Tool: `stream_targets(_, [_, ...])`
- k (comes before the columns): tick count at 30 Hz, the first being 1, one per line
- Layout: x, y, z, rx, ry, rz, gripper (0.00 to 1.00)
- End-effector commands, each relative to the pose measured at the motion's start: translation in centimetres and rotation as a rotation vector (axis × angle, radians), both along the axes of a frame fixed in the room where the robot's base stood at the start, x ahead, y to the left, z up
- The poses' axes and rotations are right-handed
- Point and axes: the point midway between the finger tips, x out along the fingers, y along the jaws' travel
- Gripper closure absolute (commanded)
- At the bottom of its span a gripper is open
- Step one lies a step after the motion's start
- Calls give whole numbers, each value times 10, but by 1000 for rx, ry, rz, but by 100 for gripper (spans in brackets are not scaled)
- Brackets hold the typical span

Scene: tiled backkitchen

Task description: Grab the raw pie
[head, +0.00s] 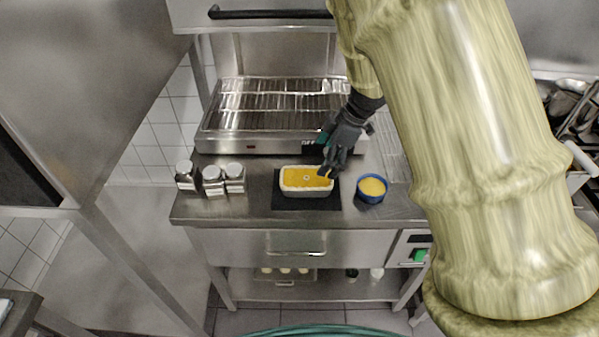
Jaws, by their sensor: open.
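The raw pie (306,179) looks like a white rectangular dish with a yellow-orange top and a small light mark in its middle. It sits on a dark mat (307,203) on the steel counter. My gripper (327,172) is open, with its dark fingers at the right back corner of the dish. I cannot tell whether the fingers touch the rim or hover above it. My arm comes in from the upper right and hides part of the counter's right side.
A blue bowl with yellow content (371,188) stands just right of the dish. Several metal-lidded jars (212,180) stand to the left. A steel grill unit (250,144) stands behind. Counter shows free between jars and mat. A shelf (320,287) lies below.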

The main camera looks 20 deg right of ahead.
Motion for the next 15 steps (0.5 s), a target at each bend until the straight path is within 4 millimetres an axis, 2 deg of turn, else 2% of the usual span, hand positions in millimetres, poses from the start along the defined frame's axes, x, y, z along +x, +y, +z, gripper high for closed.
stream_targets(9, [7,24,-33,0,3,17,0])
stream_targets(15, [10,31,-49,-1,0,18,0])
